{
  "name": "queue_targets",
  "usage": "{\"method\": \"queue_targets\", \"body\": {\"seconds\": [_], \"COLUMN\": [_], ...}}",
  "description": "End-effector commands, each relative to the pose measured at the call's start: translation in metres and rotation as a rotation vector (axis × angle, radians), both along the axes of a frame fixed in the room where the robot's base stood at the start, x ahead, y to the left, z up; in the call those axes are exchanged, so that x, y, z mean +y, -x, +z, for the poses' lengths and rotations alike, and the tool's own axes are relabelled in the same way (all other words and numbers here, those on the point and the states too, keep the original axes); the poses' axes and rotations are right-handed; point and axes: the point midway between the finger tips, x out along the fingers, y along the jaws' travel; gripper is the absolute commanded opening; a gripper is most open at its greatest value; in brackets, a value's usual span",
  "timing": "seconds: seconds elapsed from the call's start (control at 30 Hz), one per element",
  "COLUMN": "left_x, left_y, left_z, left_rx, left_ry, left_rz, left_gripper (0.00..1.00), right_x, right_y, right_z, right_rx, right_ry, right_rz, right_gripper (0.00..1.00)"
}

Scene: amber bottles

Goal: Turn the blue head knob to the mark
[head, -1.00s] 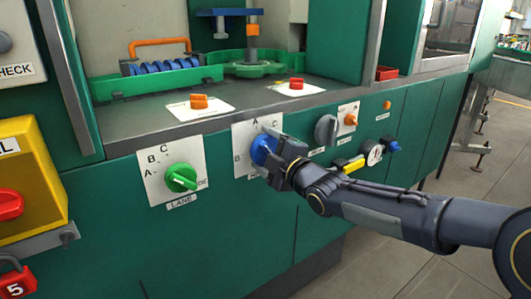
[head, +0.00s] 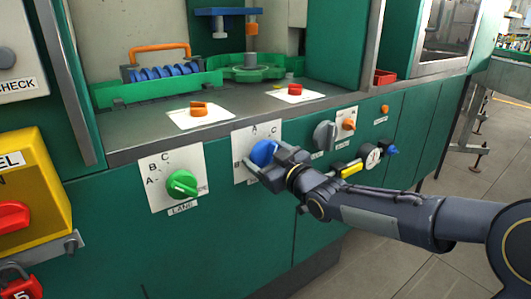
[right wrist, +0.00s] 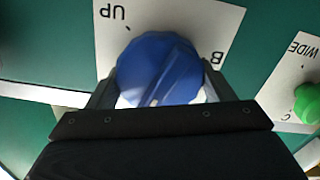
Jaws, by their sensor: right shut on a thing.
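The blue head knob (head: 263,153) sits on a white lettered plate (head: 241,142) on the green machine front. A and C show above it in the head view; the plate's lower part is partly hidden. My right gripper (head: 271,163) is shut on the knob, coming in from the right. In the right wrist view the blue knob (right wrist: 160,65) lies between the two fingers (right wrist: 160,88), beside UP and B, which appear inverted. A short pale line shows on the knob's lower part there. Which mark it points to I cannot tell. My left gripper is not in view.
A green knob (head: 182,184) on its own plate is to the left. A grey knob (head: 324,135), a small orange knob (head: 348,125) and a gauge (head: 373,157) are to the right, near my arm. The grey ledge (head: 240,112) above carries orange and red knobs.

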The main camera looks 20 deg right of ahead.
Motion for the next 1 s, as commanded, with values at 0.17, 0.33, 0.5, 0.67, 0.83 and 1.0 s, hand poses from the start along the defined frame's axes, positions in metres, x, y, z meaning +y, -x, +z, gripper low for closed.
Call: {"method": "queue_targets", "body": {"seconds": [0.17, 0.33, 0.5, 0.67, 0.83, 1.0], "left_x": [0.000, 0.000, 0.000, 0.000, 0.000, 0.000], "left_y": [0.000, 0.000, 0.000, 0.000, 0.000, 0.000], "left_z": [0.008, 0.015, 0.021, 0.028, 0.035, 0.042], "left_rx": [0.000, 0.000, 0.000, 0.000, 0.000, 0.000], "left_ry": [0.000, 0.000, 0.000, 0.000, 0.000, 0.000], "left_rz": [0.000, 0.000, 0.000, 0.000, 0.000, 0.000], "left_gripper": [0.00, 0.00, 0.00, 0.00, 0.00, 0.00], "right_x": [-0.002, -0.002, -0.002, -0.003, -0.004, -0.004], "right_y": [0.000, -0.001, -0.001, -0.001, -0.001, -0.001], "right_z": [0.000, 0.001, 0.000, 0.000, 0.000, -0.001], "right_rx": [0.062, 0.116, 0.173, 0.225, 0.280, 0.335], "right_ry": [-0.160, -0.312, -0.463, -0.606, -0.759, -0.909], "right_rz": [-0.002, -0.001, -0.001, -0.002, -0.002, -0.001], "right_gripper": [0.52, 0.52, 0.52, 0.52, 0.52, 0.52]}}
